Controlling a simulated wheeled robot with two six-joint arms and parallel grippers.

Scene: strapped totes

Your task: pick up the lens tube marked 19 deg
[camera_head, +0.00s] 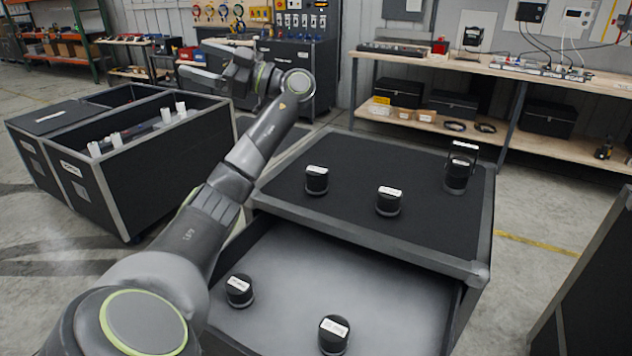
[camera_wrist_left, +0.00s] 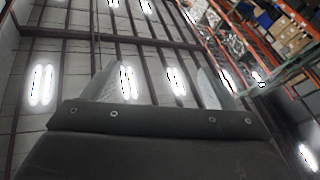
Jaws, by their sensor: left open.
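Several short black lens tubes with white labels are in the head view. Two stand on the black case top, one at left (camera_head: 316,183) and one near the middle (camera_head: 388,204). Two more are in the open drawer, one at left (camera_head: 239,294) and one at the front (camera_head: 333,340). The labels are too small to read surely, so I cannot tell which is marked 19 deg. My left gripper (camera_head: 194,60) is open and empty, raised beyond the case, far from the tubes. The left wrist view shows its two fingers (camera_wrist_left: 162,85) against the ceiling. My right gripper is out of view.
A taller black item with a frame (camera_head: 460,172) stands at the case top's back right corner. The open drawer (camera_head: 290,270) has a grey floor with free room. Black totes (camera_head: 150,185) stand at left, a workbench (camera_head: 490,68) behind, and a dark case edge (camera_head: 590,280) at right.

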